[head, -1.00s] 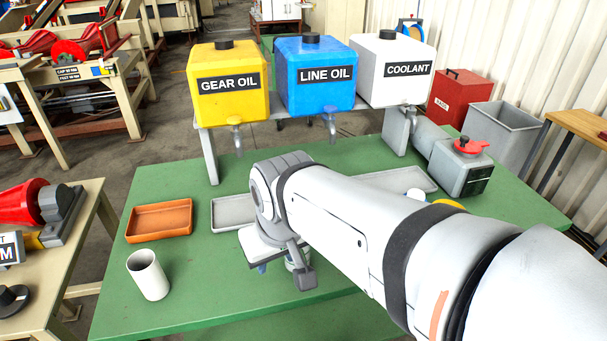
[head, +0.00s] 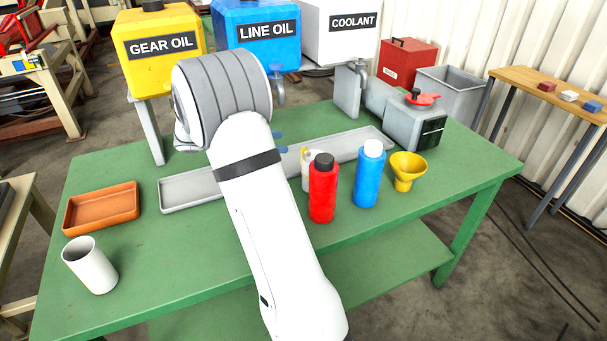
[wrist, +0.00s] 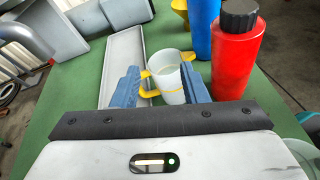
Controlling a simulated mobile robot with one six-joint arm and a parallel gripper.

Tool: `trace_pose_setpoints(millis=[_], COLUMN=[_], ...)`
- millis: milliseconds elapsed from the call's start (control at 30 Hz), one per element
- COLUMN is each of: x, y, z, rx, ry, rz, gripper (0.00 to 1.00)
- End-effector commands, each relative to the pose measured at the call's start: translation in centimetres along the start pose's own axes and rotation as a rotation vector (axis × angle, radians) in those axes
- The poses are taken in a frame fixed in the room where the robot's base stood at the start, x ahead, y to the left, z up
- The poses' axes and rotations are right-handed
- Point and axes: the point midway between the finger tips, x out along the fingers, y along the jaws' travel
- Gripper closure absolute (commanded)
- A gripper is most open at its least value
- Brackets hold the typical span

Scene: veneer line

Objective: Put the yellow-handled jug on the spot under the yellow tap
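The jug (wrist: 167,84) is pale with yellow handle parts. It stands upright in the wrist view, between and just beyond the two blue fingers of my gripper (wrist: 158,77). The fingers are apart, and I see no grip on the jug. In the head view the jug (head: 306,181) is mostly hidden behind the red bottle, and my gripper (head: 282,142) shows only as blue fingertips to its left. The yellow gear oil tank (head: 160,68) stands at the back left. Its tap and the spot under it are hidden by my arm.
A red bottle (head: 322,195) stands close beside the jug, with a blue bottle (head: 368,180) and yellow funnel (head: 407,170) to the right. A long grey tray (head: 190,194) lies behind. An orange tray (head: 101,208) and white cup (head: 90,266) are left.

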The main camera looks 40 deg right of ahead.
Motion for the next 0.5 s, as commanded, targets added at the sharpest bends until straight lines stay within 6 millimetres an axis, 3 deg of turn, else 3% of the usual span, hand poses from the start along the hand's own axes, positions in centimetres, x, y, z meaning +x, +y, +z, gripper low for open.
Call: trace_pose_setpoints(millis=[33,200,367,500], x=[0.8,1.9,2.3,2.9], y=[1.3,4.6,5.9,5.7], z=[-1.8,-4.3,-5.5,-7.3], rx=[-0.049,-0.163,-0.207,-0.217], ry=[-0.062,-0.23,-0.3,-0.311], rz=[0.017,0.069,0.09,0.093], gripper=[0.6,0.6,0.6,0.6])
